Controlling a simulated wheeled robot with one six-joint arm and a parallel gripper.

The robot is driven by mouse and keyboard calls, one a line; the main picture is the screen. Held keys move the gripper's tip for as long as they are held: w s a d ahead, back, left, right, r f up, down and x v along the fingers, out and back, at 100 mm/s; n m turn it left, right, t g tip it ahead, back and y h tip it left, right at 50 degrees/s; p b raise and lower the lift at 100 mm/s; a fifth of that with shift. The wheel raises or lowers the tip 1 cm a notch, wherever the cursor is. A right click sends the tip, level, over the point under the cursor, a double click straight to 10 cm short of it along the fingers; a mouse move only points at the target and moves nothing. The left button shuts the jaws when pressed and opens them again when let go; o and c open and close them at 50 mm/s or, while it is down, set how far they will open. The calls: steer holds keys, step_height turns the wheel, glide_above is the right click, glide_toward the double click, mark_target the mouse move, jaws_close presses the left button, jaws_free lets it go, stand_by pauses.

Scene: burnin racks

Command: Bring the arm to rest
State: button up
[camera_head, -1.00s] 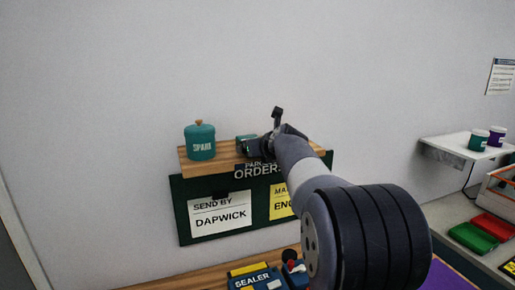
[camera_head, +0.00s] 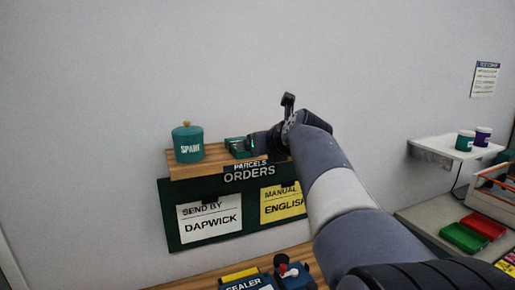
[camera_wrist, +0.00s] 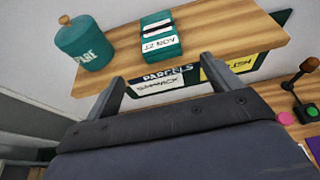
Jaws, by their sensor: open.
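My gripper (camera_wrist: 140,92) is open and empty in the wrist view, its two fingers apart in front of the wooden shelf's edge. In the head view my arm reaches up from the lower right, with my gripper (camera_head: 262,143) by the shelf (camera_head: 212,160). A green box with a white label (camera_wrist: 160,38) lies on the shelf beyond the fingers, apart from them; it also shows in the head view (camera_head: 238,148). A teal lidded jar (camera_head: 188,146) marked SPARE stands at the shelf's left.
A dark green orders board (camera_head: 172,226) with white and yellow cards hangs below the shelf. A sealer (camera_head: 248,281) stands on the wooden bench beneath. At right are a small white shelf (camera_head: 445,147) with two tubs, and green (camera_head: 464,238) and red (camera_head: 484,225) trays.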

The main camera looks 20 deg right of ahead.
stand_by(0.4)
steer(key=p+x, duration=0.2)
steer(key=x, duration=0.9)
steer(key=shift+w+f, duration=0.1)
steer(key=shift+w, duration=0.05)
steer(key=shift+w+f, duration=0.25)
steer(key=shift+f, duration=0.1)
steer(key=shift+r, duration=0.25)
